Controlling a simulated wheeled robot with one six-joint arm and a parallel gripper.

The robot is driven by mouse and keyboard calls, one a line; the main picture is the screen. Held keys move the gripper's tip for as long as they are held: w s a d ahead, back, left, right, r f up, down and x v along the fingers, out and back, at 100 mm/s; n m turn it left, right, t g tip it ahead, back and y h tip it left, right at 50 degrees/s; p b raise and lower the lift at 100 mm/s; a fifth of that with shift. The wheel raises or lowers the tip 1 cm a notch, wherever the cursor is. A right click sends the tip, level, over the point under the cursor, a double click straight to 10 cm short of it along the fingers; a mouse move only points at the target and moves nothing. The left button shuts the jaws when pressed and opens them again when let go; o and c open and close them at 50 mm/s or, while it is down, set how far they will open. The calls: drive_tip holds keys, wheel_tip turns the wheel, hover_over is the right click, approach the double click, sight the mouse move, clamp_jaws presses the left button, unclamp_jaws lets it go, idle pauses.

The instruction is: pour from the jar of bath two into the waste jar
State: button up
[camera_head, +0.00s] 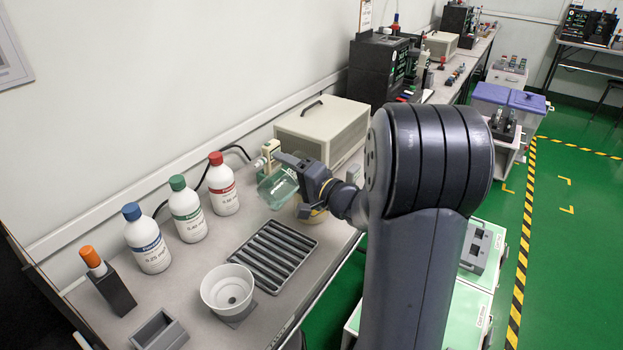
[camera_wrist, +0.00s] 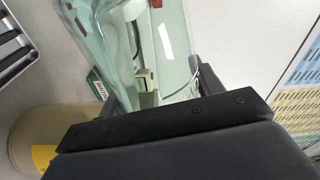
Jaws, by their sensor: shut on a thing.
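A clear greenish glass jar (camera_head: 277,189) is held tilted above the bench, its body pointing down to the left. I take it for the jar of bath two; no readable label shows. My gripper (camera_head: 298,174) is shut on it. In the wrist view the jar (camera_wrist: 165,45) fills the top middle, between the fingers (camera_wrist: 165,85). A wide jar with a yellow label (camera_wrist: 38,140), likely the waste jar, stands at lower left there. In the head view that jar (camera_head: 313,214) is mostly hidden below my gripper. I cannot tell whether liquid is flowing.
Bottles with blue (camera_head: 148,240), green (camera_head: 187,210) and red (camera_head: 223,185) caps stand along the wall. A slotted dark rack (camera_head: 272,255) and a white bowl (camera_head: 228,290) are in front. A beige box (camera_head: 325,128) stands behind the jar.

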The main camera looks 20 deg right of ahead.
drive_tip(key=shift+d+r+m+b, duration=0.1)
drive_tip(key=shift+r+m+b, duration=0.1)
drive_tip(key=shift+m+b, duration=0.35)
idle(1.9)
drive_tip(key=n+b, duration=0.1)
drive_tip(key=b, duration=0.1)
drive_tip(key=shift+f+b, duration=0.35)
drive_tip(key=n+b, duration=0.1)
drive_tip(key=b, duration=0.2)
drive_tip(key=shift+a+f, duration=0.15)
drive_tip(key=shift+a, duration=0.05)
drive_tip(key=shift+s+a+n+b, duration=0.1)
drive_tip(key=shift+n+b, duration=0.55)
drive_tip(key=shift+b, duration=0.5)
drive_tip(key=shift+r, duration=0.2)
drive_tip(key=shift+n+b, duration=0.4)
drive_tip(key=shift+b, duration=0.2)
